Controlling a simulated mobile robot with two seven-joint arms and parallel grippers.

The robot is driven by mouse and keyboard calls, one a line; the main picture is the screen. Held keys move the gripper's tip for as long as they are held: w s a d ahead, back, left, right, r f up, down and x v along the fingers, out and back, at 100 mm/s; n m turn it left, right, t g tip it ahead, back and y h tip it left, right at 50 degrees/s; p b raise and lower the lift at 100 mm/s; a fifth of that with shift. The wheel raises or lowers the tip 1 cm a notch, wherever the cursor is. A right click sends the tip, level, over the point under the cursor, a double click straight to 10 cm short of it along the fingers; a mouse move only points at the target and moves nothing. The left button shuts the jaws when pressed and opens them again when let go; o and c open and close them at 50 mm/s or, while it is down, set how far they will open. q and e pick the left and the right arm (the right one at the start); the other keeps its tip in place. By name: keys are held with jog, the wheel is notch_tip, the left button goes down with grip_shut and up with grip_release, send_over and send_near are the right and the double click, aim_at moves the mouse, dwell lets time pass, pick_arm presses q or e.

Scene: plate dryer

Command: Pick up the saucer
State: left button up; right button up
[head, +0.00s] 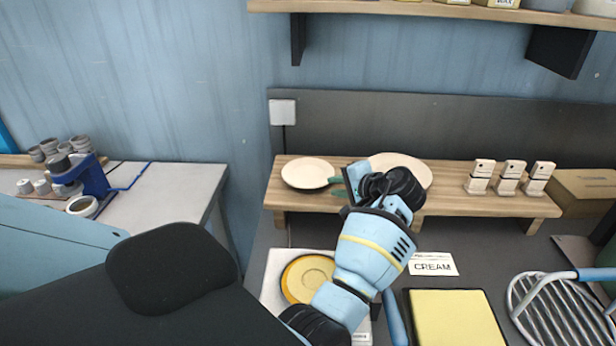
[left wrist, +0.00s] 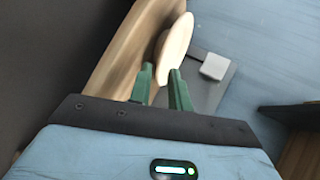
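A cream saucer (head: 308,173) lies flat at the left end of a low wooden riser (head: 448,190). My left gripper (head: 338,187) is at the saucer's right edge, its green fingers one above the other. In the left wrist view, the saucer (left wrist: 177,45) appears edge-on and its rim lies between the spread fingers (left wrist: 162,85). A gap shows between the fingers; firm contact on the rim is not visible. A second, larger cream plate (head: 408,165) lies on the riser, partly hidden by my left gripper. My right gripper is not in view.
A yellow round dish (head: 300,278) sits on a pale square below the riser. Several white tags (head: 510,175) stand on the riser's right. A CREAM card (head: 433,264), a yellow pad (head: 455,320) and a metal rack (head: 560,312) occupy the front right. A shelf (head: 430,10) hangs above.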

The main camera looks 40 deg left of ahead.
aim_at(324, 185)
pick_arm(q)
jog(key=shift+x, duration=2.6)
jog(key=shift+r, duration=0.15)
grip_shut()
